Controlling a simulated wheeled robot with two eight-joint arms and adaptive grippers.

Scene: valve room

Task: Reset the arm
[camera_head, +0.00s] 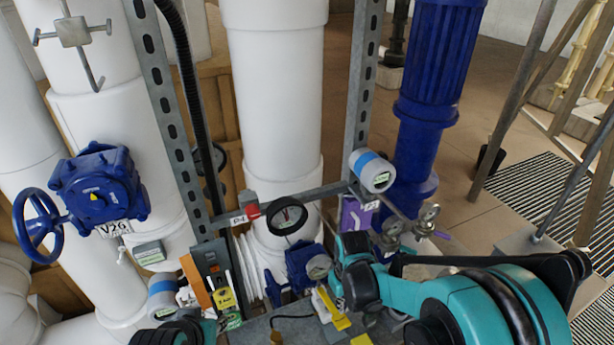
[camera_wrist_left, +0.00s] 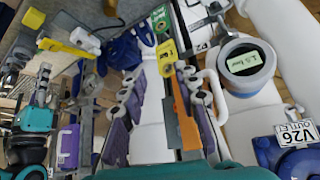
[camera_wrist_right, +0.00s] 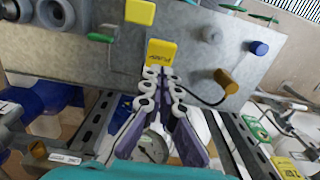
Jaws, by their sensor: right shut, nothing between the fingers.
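My right gripper (camera_head: 325,303) is at the lower middle of the head view, its teal arm coming in from the right. In the right wrist view the right gripper (camera_wrist_right: 161,75) has its pale finger pads together with nothing between them. Its tips are close to a yellow tag (camera_wrist_right: 161,53) on a grey metal panel (camera_wrist_right: 200,45); I cannot tell whether they touch. My left gripper (camera_wrist_left: 159,72) has its fingers apart in the left wrist view. Between and beyond them are a yellow tag (camera_wrist_left: 166,56) and a grey strut. In the head view the left arm shows only at the bottom left.
A blue valve (camera_head: 98,188) with a handwheel is on a white pipe at left. Upright slotted struts (camera_head: 165,100) and a blue column (camera_head: 425,115) are close by. Open floor (camera_head: 480,110) lies behind.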

